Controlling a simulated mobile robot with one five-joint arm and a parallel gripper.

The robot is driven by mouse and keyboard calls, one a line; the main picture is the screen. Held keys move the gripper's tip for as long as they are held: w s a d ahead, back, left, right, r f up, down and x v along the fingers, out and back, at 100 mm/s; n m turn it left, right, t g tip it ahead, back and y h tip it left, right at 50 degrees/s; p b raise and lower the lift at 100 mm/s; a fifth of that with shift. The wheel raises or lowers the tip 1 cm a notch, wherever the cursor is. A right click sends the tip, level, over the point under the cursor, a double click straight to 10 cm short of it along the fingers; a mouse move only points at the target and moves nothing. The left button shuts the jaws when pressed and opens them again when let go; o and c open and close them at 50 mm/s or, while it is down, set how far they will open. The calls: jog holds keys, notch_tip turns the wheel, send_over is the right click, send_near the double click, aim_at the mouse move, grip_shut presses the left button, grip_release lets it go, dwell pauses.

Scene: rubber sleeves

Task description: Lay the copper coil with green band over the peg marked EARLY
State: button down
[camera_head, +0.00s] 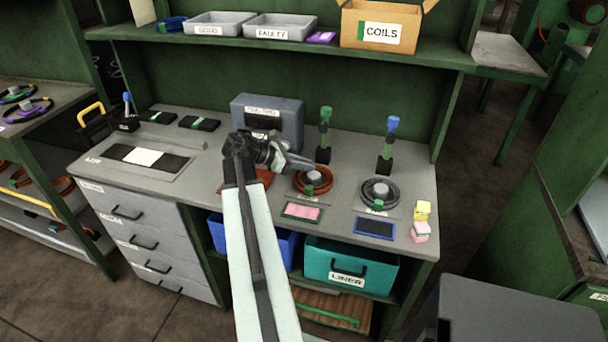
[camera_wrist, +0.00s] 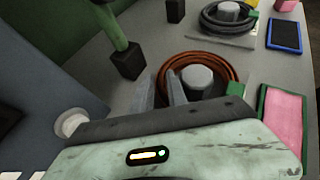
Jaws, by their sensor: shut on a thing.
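The copper coil (camera_head: 326,188) is orange-brown and lies around a short grey peg (camera_head: 315,176) on the worktop. It also shows in the wrist view (camera_wrist: 222,61), circling the peg's round grey cap (camera_wrist: 197,78). In the wrist view my gripper's two fingers (camera_wrist: 169,92) stand at the coil's left edge, beside the peg. The coil's lower part is hidden behind my gripper body.
A dark grey coil (camera_head: 380,194) lies around a second peg to the right. Green-topped (camera_head: 325,135) and blue-topped (camera_head: 388,145) upright posts stand behind. A pink pad (camera_head: 302,212) and a blue-framed pad (camera_head: 374,228) lie in front. A grey-blue box (camera_head: 285,112) stands behind my gripper.

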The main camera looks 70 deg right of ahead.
jog(key=shift+f, duration=0.3)
jog(key=c, duration=1.6)
grip_release()
jog(key=shift+r+p, duration=0.3)
jog(key=shift+p, duration=0.1)
jog(key=shift+p+v, duration=2.75)
jog(key=shift+v, duration=3.2)
jog(key=shift+f, duration=0.1)
